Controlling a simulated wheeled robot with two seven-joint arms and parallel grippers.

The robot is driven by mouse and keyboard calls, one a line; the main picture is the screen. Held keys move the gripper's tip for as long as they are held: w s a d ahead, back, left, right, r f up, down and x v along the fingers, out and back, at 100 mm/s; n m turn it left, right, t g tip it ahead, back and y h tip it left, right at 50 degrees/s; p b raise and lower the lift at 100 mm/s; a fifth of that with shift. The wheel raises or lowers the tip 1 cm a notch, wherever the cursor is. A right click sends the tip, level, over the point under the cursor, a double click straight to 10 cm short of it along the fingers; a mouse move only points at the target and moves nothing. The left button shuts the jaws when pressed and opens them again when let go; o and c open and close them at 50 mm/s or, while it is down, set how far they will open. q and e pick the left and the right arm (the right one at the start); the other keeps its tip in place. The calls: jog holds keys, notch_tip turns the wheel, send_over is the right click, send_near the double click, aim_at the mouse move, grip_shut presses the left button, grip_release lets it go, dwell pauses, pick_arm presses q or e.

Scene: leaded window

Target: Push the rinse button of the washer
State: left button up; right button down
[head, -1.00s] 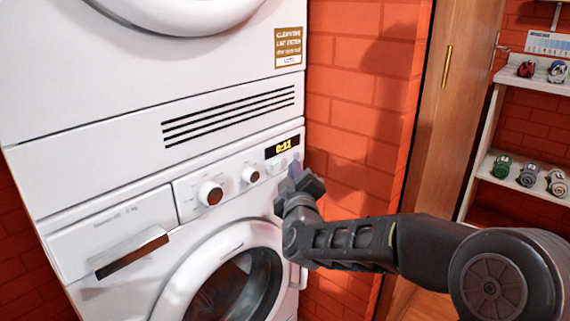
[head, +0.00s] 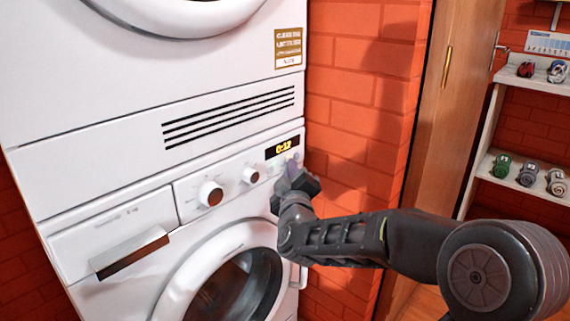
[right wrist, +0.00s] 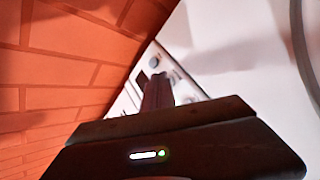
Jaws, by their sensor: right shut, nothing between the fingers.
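The white washer (head: 120,252) is the lower machine in the head view. Its control panel has two round knobs (head: 210,194) and a lit display (head: 281,147) that seems to read 0:12. Small buttons lie under the display, partly hidden by my right gripper. I cannot tell which of them is the rinse button. My right gripper (head: 291,168) is shut and empty, with its tips at the panel's right end just below the display. Whether it touches a button cannot be told. In the right wrist view the shut fingers (right wrist: 157,92) point toward the panel. My left gripper is out of view.
A second white machine (head: 130,60) is stacked on the washer. An orange brick wall (head: 345,100) stands close on the right, beside the panel. Farther right are a wooden door (head: 455,110) and a shelf (head: 515,175) with small items. The washer's round door (head: 200,262) is below.

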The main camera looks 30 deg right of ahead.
jog(key=shift+s, duration=0.1)
jog(key=shift+s+d, duration=0.15)
jog(key=shift+s, duration=0.3)
jog(key=s+d, duration=0.1)
jog(key=s, duration=0.4)
jog(key=shift+s+d, duration=0.35)
jog(key=shift+s, duration=0.05)
jog(key=shift+f, duration=0.1)
dwell(0.4)
